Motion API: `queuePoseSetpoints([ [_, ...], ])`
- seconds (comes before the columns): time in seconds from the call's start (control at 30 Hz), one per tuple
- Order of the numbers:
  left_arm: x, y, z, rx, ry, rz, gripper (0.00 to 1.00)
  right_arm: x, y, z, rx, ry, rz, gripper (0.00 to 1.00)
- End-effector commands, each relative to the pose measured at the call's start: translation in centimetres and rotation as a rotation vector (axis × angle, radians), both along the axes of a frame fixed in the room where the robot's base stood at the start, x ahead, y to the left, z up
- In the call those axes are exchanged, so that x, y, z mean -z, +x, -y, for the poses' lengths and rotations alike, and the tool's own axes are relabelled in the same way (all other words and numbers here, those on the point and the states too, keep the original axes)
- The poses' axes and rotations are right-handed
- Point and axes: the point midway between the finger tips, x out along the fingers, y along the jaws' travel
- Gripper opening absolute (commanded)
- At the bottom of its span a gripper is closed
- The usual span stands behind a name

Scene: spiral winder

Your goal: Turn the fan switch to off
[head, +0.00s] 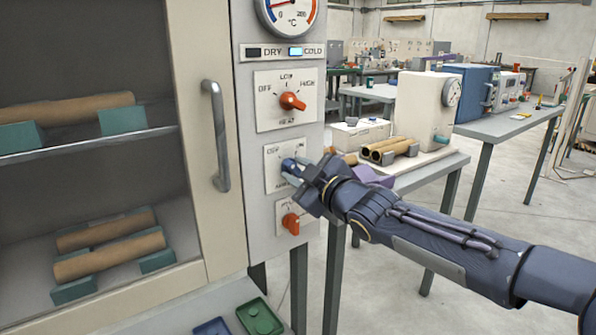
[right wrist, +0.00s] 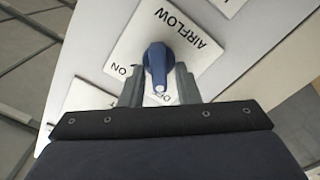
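The fan switch is a blue knob (right wrist: 158,62) on a white plate marked AIRFLOW (right wrist: 190,40), with ON and OFF labels. In the head view the knob (head: 291,166) is partly covered by my right gripper (head: 300,172). In the right wrist view the knob's white-marked end points down the picture, toward the partly hidden OFF label and away from ON. My right gripper (right wrist: 159,82) has one finger on each side of the knob. Narrow gaps seem to show between fingers and knob, so it looks open around it. My left gripper is not in view.
An orange heat knob (head: 292,102) sits above and another orange knob (head: 291,223) below on the same panel. A dial gauge (head: 289,12) is at the top. The oven door handle (head: 216,135) stands out to the left. A bench (head: 428,165) with tubes is behind my arm.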

Motion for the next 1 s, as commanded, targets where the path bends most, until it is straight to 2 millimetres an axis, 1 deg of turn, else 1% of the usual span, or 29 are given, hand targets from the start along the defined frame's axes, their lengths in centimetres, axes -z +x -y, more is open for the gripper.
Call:
queuePoseSetpoints([
  [0.37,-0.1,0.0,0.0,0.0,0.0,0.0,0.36,-0.1,-0.2,0.2,0.001,0.003,0.0,0.36],
  [0.47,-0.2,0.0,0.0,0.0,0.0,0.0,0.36,-0.3,-1.1,0.9,0.001,0.004,0.002,0.36],
  [0.7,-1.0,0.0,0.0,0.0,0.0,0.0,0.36,-0.3,-4.5,3.3,0.003,0.001,0.001,0.36],
  [0.8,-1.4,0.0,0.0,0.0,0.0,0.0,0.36,-0.3,-5.5,4.1,0.002,0.003,0.0,0.36],
  [1.0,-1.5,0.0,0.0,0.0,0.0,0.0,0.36,0.0,-6.3,4.6,0.0,0.001,-0.001,0.36],
])
